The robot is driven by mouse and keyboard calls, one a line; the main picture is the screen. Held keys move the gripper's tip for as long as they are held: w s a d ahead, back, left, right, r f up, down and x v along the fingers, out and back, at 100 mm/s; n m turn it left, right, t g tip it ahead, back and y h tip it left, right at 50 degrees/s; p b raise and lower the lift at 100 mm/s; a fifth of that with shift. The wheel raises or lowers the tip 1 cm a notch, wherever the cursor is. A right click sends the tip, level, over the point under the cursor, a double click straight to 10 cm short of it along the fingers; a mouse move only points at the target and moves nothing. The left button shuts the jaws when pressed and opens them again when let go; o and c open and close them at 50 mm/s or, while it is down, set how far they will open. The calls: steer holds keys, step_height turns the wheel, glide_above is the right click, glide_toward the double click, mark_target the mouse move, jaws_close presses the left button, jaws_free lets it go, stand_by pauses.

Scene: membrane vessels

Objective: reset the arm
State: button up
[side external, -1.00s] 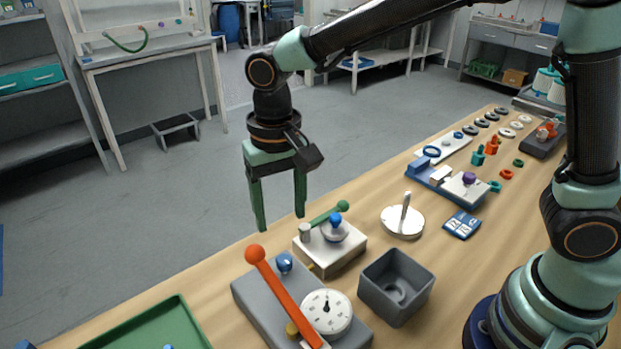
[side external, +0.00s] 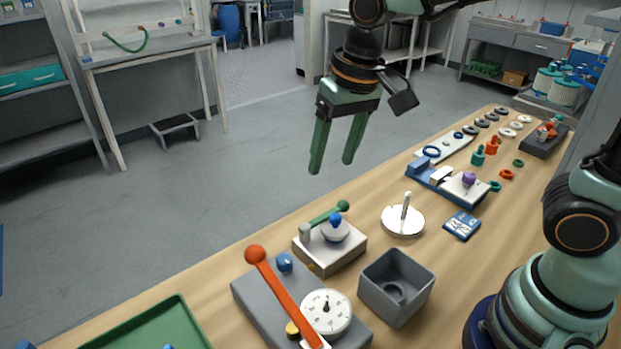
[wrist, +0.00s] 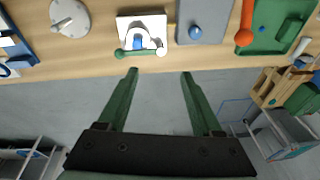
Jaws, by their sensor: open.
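My gripper (side external: 332,166) is open and empty, with two green fingers pointing down. In the side view it hangs in the air beyond the table's far edge, well above the floor. In the wrist view its fingers (wrist: 159,72) are spread apart with nothing between them. The wooden table (side external: 235,258) lies nearer the camera. On it, a white block device with a green lever (side external: 333,263) is the thing closest to the fingertips in the wrist view (wrist: 142,20). The fingers are apart from it.
A grey device with an orange lever (side external: 262,300) and a dial, a grey open box (side external: 396,287), a white disc with a post (side external: 402,221), a blue fixture (side external: 430,183) and a green tray (side external: 165,325) stand on the table. The air around my gripper is clear.

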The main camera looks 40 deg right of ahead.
steer(key=s+d+r+n+t, duration=0.1)
steer(key=s+d+t, duration=0.2)
steer(key=d, duration=0.8)
steer(key=s, duration=0.2)
steer(key=shift+s+t+h, duration=0.3)
steer(key=shift+s, duration=0.05)
steer(key=shift+r, duration=0.1)
